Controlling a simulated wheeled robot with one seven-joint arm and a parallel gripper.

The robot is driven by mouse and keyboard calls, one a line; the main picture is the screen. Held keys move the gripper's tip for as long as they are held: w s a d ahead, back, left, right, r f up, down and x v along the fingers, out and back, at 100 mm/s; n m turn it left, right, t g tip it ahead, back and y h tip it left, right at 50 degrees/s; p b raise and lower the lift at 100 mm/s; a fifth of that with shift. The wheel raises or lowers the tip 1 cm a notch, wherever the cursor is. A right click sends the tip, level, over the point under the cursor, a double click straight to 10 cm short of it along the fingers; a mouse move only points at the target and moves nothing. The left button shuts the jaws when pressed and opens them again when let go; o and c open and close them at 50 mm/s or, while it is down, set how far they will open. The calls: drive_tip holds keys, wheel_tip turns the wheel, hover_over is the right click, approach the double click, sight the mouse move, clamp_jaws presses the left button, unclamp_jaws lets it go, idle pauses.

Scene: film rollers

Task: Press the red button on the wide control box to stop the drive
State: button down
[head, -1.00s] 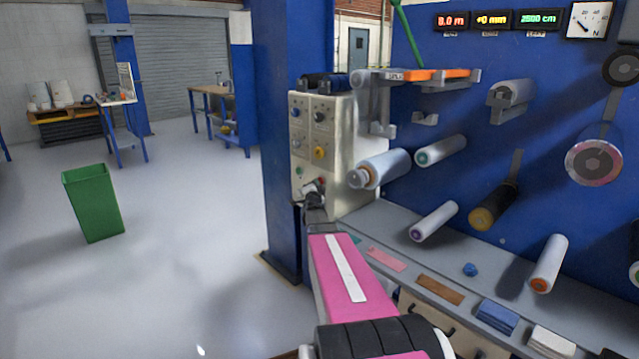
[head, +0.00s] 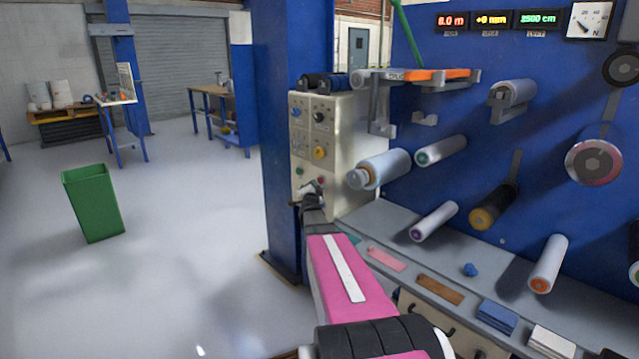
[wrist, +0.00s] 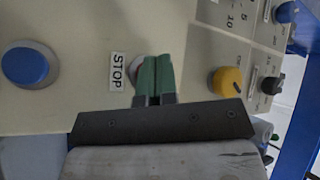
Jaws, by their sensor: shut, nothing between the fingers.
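The wide control box (head: 345,140) is beige, beside the blue pillar in the head view. My gripper (head: 308,188) is at the lower part of its front panel. In the wrist view my gripper (wrist: 158,66) is shut and empty, its two green fingers side by side. The fingertips are in front of the panel just right of the STOP label (wrist: 116,72). A pale round rim shows behind their left edge, and the fingers hide most of what it surrounds. A small red spot, likely the red button (head: 321,180), shows by my gripper in the head view. I cannot tell whether the fingertips touch it.
In the wrist view a blue button (wrist: 27,66) is left of the fingers, and a yellow knob (wrist: 227,81) and black knob (wrist: 271,85) are right. A film roller (head: 385,167) sticks out right of the box. A grey shelf (head: 385,215) runs below the rollers.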

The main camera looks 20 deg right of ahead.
drive_tip(key=shift+s+a, duration=0.1)
drive_tip(key=shift+a, duration=0.05)
drive_tip(key=a, duration=0.1)
drive_tip(key=s+a, duration=0.1)
drive_tip(key=a, duration=0.2)
drive_tip(key=shift+s+a, duration=0.3)
idle(0.4)
idle(0.6)
drive_tip(key=s+a+f+n+g+y, duration=0.7)
drive_tip(key=s+a+f+n+y, duration=0.25)
drive_tip(key=a+f, duration=0.4)
drive_tip(key=s+a+f+n+g, duration=0.1)
drive_tip(key=s+g, duration=0.3)
drive_tip(key=s, duration=0.4)
drive_tip(key=s+a+f+n+g, duration=0.2)
drive_tip(key=s+a+n+g, duration=0.1)
drive_tip(key=s, duration=0.4)
drive_tip(key=s+a+f+n+g, duration=0.2)
drive_tip(key=s+a+n+g, duration=0.1)
drive_tip(key=s, duration=0.5)
drive_tip(key=shift+s+a+g, duration=0.35)
drive_tip(key=shift+a+g, duration=0.15)
drive_tip(key=shift+g, duration=0.3)
